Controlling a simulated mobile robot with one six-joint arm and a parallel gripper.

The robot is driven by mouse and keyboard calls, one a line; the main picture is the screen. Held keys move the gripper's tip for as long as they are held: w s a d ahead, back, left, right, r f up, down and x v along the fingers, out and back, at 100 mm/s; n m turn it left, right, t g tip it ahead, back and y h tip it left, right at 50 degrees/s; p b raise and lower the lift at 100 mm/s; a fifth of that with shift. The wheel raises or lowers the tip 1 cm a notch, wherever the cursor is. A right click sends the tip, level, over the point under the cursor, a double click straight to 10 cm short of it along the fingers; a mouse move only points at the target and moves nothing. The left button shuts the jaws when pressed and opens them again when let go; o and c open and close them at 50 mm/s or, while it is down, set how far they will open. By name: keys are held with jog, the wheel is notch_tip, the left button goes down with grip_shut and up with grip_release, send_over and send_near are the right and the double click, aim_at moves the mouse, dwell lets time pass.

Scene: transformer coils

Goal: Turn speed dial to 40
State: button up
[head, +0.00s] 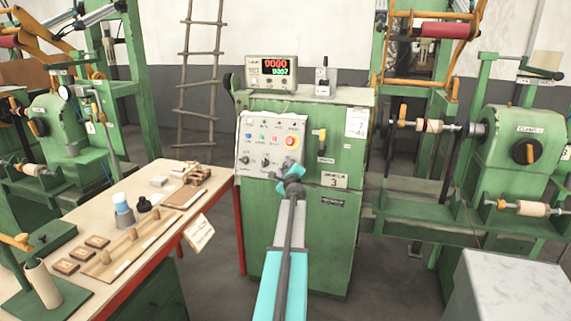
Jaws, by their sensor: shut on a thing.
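The control panel (243,140) is a light grey plate on the front of a green cabinet. It carries small coloured buttons, a red emergency button (291,141) on yellow and black knobs along its lower part; one black knob (265,162) shows left of my gripper. My gripper (288,170), with turquoise fingers, reaches the panel's lower right corner and is shut on a dial there. The gripper hides that dial, so its pointer and scale cannot be read.
A counter box (256,73) with red and green digits stands on the green cabinet (330,230). A yellow-handled lever (321,138) is just right of the panel. A workbench (145,195) with wooden parts is at left, a winding machine (520,150) at right.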

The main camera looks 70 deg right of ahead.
jog(key=n+y+p, duration=0.1)
jog(key=n+p, duration=0.1)
jog(key=n+y+p, duration=0.1)
jog(key=n+p, duration=0.1)
jog(key=p, duration=0.1)
jog(key=shift+d+r+n, duration=0.1)
jog(key=shift+r+n, duration=0.2)
jog(key=shift+r, duration=0.1)
jog(key=shift+f+n+y+p, duration=0.1)
jog(key=shift+n+y+p, duration=0.5)
jog(key=shift+n+p, duration=0.4)
jog(key=shift+f, duration=0.1)
jog(key=o, duration=1.1)
jog(key=shift+s, duration=0.1)
jog(key=shift+b+v, duration=1.1)
jog(key=shift+v, duration=5.8)
